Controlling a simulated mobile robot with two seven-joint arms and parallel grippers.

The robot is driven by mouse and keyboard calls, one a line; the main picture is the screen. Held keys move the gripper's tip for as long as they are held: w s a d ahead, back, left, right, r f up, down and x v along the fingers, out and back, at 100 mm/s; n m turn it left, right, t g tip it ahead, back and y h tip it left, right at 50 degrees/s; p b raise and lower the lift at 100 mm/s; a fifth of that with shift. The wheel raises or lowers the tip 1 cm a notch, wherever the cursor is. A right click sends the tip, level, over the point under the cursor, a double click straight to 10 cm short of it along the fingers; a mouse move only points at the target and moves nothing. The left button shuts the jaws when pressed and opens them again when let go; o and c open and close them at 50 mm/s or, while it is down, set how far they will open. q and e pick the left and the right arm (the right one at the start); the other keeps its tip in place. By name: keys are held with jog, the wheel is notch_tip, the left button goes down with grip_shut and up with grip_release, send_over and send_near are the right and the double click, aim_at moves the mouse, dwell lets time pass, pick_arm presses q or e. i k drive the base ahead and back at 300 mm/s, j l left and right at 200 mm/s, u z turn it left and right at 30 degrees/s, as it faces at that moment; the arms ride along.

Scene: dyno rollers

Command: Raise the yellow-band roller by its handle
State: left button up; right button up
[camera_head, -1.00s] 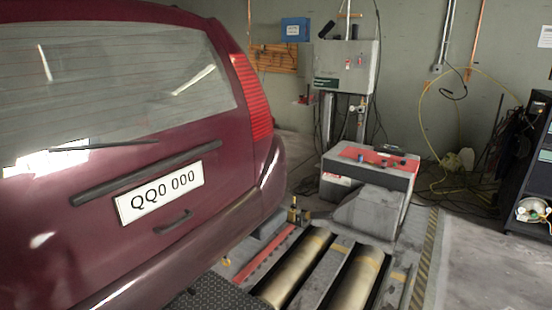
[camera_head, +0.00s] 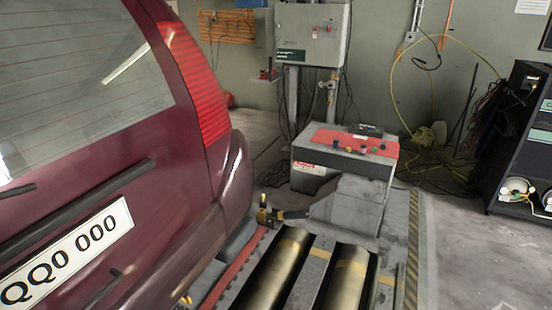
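Two long metal rollers lie side by side in the floor frame at the bottom centre of the head view. The left roller (camera_head: 272,277) and the right roller (camera_head: 346,284) both carry a yellow band across them, so I cannot tell from this which one is meant. Their near ends are cut off by the bottom edge. I cannot make out a handle clearly on either. A small yellow-and-black fitting (camera_head: 264,214) stands upright beyond the left roller, near the car's rear corner. Neither of my grippers is in view.
A maroon car (camera_head: 200,190) fills the left side, close to the rollers. A grey machine with a red top (camera_head: 343,160) stands behind them. A wall cabinet (camera_head: 312,35), a yellow hose (camera_head: 394,88) and a black rack (camera_head: 520,130) stand further back. Floor at right is clear.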

aim_at(301, 215)
jog(key=i+z, duration=0.2)
jog(key=i, duration=0.15)
jog(key=i+j+z, duration=0.25)
jog(key=i+l+u, duration=0.15)
jog(key=u, duration=0.25)
jog(key=i+l+u, duration=0.1)
jog(key=u, duration=0.3)
jog(key=i+l+u, duration=0.1)
jog(key=l+u, duration=0.25)
jog(key=i+l+u, duration=0.2)
jog(key=l, duration=0.15)
jog(key=l+u, duration=0.25)
jog(key=i+l, duration=0.1)
jog(key=l, duration=0.55)
jog(key=i+l+u, duration=0.1)
jog(key=l, duration=1.15)
jog(key=i+l, duration=0.25)
jog(key=i, duration=0.3)
jog(key=u, duration=0.05)
